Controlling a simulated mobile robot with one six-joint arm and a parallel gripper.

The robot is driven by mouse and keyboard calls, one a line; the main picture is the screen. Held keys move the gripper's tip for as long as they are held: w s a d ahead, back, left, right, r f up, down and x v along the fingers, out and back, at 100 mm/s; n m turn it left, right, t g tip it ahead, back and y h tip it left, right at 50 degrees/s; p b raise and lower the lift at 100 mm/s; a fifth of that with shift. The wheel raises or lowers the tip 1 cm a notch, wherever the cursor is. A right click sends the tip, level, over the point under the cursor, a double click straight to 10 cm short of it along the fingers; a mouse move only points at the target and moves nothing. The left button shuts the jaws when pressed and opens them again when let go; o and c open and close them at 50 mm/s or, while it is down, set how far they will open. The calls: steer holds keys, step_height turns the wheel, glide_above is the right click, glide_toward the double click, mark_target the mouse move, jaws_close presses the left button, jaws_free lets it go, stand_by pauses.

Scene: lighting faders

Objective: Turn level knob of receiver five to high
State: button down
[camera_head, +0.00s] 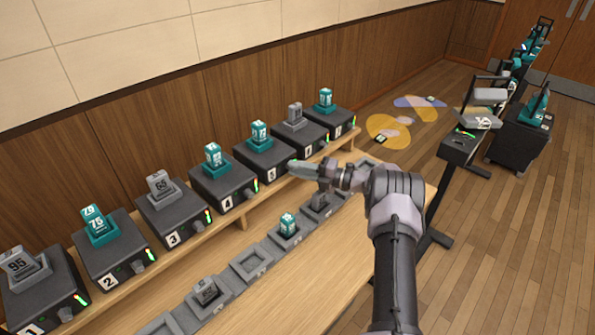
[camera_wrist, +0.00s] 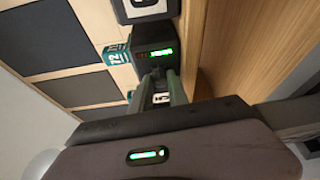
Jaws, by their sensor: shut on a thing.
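Receiver five (camera_head: 262,153) is a dark box on the raised shelf, with a teal pack (camera_head: 259,134) on top and its number plate (camera_head: 272,174) on the front. My gripper (camera_head: 293,167) reaches in from the right to its front face. In the wrist view my gripper (camera_wrist: 160,78) is shut on the level knob, its fingers pressed close to the receiver's front (camera_wrist: 150,43). The knob is hidden between the fingers, so its pointer cannot be read. The light bar (camera_wrist: 156,53) beside the fingers shows green, with a dim reddish end.
Similar receivers stand along the shelf, including receiver four (camera_head: 222,183) on the left and another receiver (camera_head: 297,133) on the right. Below, charging slots (camera_head: 250,265) line the wooden table, some holding packs. A stand with a grey tray (camera_head: 478,118) is at the right.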

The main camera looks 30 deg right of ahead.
stand_by(0.4)
steer(key=c, duration=1.6)
jaws_free()
steer(key=shift+o, duration=0.2)
steer(key=p+v, duration=0.3)
steer(key=v, duration=1.4)
steer(key=shift+s+d, duration=0.15)
steer(key=shift+d, duration=0.05)
